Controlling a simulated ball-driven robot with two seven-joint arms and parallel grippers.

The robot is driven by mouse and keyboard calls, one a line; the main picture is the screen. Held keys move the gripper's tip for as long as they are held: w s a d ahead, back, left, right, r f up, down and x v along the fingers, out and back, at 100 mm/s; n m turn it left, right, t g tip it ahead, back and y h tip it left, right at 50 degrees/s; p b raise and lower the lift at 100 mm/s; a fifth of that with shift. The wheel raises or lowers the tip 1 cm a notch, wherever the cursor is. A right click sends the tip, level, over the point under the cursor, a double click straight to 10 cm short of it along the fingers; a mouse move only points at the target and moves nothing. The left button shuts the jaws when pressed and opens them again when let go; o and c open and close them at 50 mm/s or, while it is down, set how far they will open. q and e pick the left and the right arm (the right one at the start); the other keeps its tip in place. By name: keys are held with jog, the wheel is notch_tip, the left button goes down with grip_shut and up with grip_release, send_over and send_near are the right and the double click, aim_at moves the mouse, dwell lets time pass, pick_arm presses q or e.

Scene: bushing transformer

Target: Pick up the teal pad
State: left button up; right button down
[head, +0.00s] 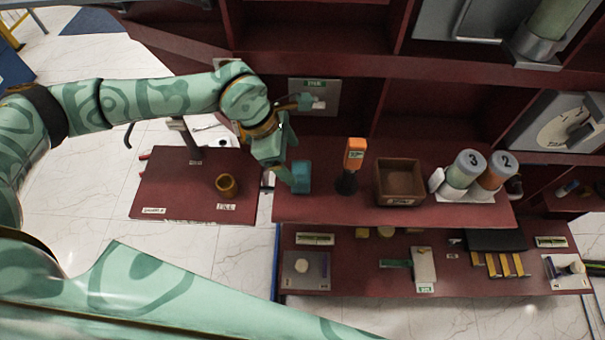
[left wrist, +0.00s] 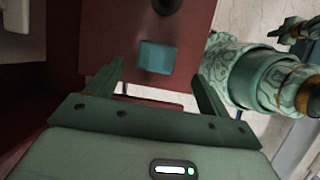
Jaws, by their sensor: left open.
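The teal pad (head: 302,176) is a small block at the left end of the raised maroon shelf in the head view. Contact with the pad does not show.
An orange-topped device (head: 354,153) stands just right of the pad. A lower shelf (head: 350,270) holds several parts. A side table (head: 170,190) carries a brown cup (head: 227,185).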

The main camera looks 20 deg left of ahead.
aim_at(300, 170)
pick_arm(q)
jog(key=x, duration=0.3)
jog(key=shift+w+f+b, duration=0.15)
jog(key=shift+f+b, duration=0.1)
jog(key=shift+b, duration=0.05)
jog(key=shift+d+f, duration=0.25)
jog(key=shift+f, duration=0.15)
jog(key=b+x, duration=0.2)
jog(key=x, duration=0.3)
jog(key=shift+w+a+f, duration=0.1)
jog(key=shift+w+a, duration=0.1)
jog(key=shift+c, duration=0.3)
jog(key=c, duration=1)
